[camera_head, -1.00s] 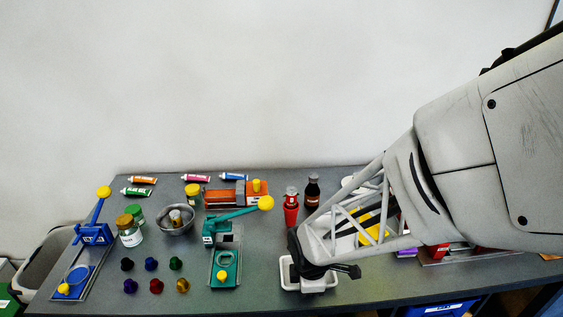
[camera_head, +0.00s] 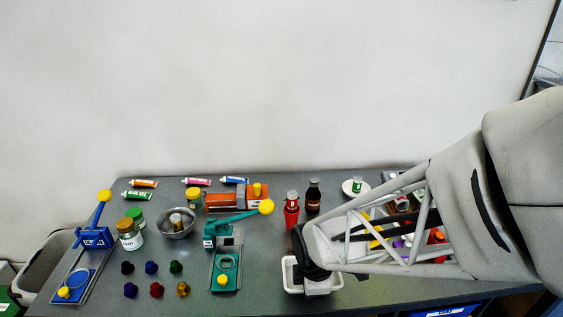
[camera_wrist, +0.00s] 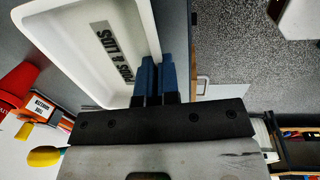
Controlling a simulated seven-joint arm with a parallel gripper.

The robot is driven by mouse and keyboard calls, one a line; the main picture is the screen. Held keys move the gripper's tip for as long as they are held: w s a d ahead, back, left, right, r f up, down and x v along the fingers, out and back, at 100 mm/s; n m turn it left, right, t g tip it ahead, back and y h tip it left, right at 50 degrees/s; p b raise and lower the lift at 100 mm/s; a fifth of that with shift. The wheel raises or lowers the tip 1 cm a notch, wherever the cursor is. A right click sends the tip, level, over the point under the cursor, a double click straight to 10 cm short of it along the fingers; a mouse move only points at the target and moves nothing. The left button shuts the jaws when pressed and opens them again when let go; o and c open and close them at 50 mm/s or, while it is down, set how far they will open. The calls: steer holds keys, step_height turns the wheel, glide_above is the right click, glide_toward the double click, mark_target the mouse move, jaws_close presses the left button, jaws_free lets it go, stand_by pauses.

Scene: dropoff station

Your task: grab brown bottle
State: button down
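The brown bottle (camera_head: 313,196) stands upright toward the back of the table in the head view, just right of a red bottle (camera_head: 292,210). In the head view my wrist is over that tray, nearer the front edge than the bottle, and the fingers are hidden.
The white tray (camera_head: 292,287) lies at the table's front edge, and the floor (camera_wrist: 245,70) shows beyond it. A green press (camera_head: 225,262) stands left. My arm covers items on the right.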

steer(key=s+d+r, duration=0.1)
steer(key=s+d, duration=0.1)
steer(key=s, duration=1.2)
steer(key=shift+d+r, duration=0.2)
steer(key=shift+d, duration=0.1)
steer(key=shift+w, duration=0.15)
stand_by(0.3)
steer(key=w+a, duration=0.1)
steer(key=w, duration=0.7)
steer(key=shift+w+a+r, duration=0.15)
steer(key=shift+w+a, duration=0.1)
steer(key=shift+w, duration=0.15)
stand_by(0.4)
steer(key=shift+w+a+f, duration=0.25)
steer(key=shift+w+a, duration=0.25)
steer(key=shift+w, duration=2.1)
steer(key=shift+w+a+f, duration=0.3)
steer(key=shift+w+a, duration=0.15)
steer(key=shift+w, duration=2.2)
steer(key=shift+w+a+f, duration=0.25)
steer(key=shift+w+a, duration=0.25)
steer(key=shift+w, duration=2.1)
